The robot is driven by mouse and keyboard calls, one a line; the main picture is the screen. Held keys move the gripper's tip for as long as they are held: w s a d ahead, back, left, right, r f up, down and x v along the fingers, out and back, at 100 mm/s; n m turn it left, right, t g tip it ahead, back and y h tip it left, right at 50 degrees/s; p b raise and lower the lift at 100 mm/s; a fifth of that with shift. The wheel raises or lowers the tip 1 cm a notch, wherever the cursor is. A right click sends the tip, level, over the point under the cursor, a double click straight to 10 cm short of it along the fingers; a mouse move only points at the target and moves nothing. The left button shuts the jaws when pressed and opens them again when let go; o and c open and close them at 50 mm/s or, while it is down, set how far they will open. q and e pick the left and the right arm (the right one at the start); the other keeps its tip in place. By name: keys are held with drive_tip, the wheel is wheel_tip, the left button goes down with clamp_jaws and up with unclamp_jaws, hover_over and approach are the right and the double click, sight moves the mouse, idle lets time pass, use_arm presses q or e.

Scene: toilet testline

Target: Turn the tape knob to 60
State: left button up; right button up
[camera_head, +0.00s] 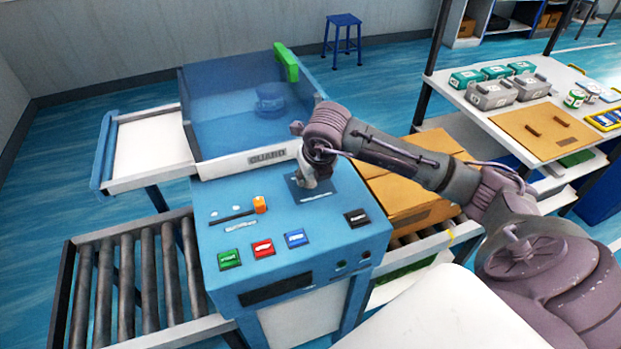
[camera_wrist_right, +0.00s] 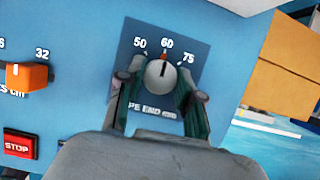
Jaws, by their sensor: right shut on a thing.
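The tape knob (camera_wrist_right: 159,76) is a round, light grey dial on a dark blue plate (camera_wrist_right: 188,50) marked 50, 60 and 75. A red mark on the knob's upper edge points at the 60, which stands straight above it. My right gripper (camera_wrist_right: 161,82) is shut on the knob, one dark finger at each side. Part of the "PE END" label below is hidden. In the head view my right gripper (camera_head: 311,172) reaches down to the plate (camera_head: 322,189) on the blue console (camera_head: 290,235) and hides the knob. My left gripper is not in view.
The console also carries an orange slider (camera_head: 260,204), a green button (camera_head: 229,259), a red button (camera_head: 263,248), a blue button (camera_head: 296,239) and a black button (camera_head: 357,218). A clear guard (camera_head: 235,115) stands behind. A cardboard box (camera_head: 400,195) sits at the right, under my arm.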

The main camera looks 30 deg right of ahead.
drive_tip(key=shift+r, duration=0.1)
idle(0.3)
drive_tip(key=o, duration=1.2)
drive_tip(key=shift+c, duration=0.2)
drive_tip(key=v, duration=1.2)
drive_tip(key=shift+s, duration=0.1)
